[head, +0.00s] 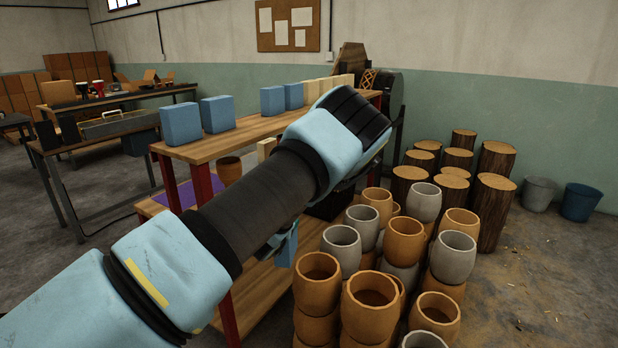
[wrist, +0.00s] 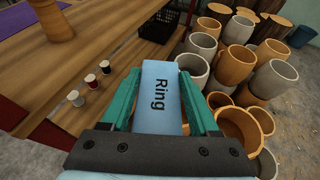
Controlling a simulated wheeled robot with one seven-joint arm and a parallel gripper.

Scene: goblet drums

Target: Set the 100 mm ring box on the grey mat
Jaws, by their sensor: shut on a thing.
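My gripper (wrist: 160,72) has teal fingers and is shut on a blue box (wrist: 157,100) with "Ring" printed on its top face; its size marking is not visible. The box is held beside the wooden bench's lower shelf, over or near its edge; the exact height is hard to tell. In the head view my arm hides most of the gripper, and part of the blue box (head: 288,247) shows beneath it. I cannot make out a grey mat in either view.
Similar blue boxes (head: 181,124) stand on the bench's upper board (head: 230,140). A purple mat (wrist: 95,14), an orange drum shell (wrist: 52,22), small spools (wrist: 89,80) and a black basket (wrist: 175,14) are on the lower shelf. Stacked drum shells (head: 368,300) crowd the right side.

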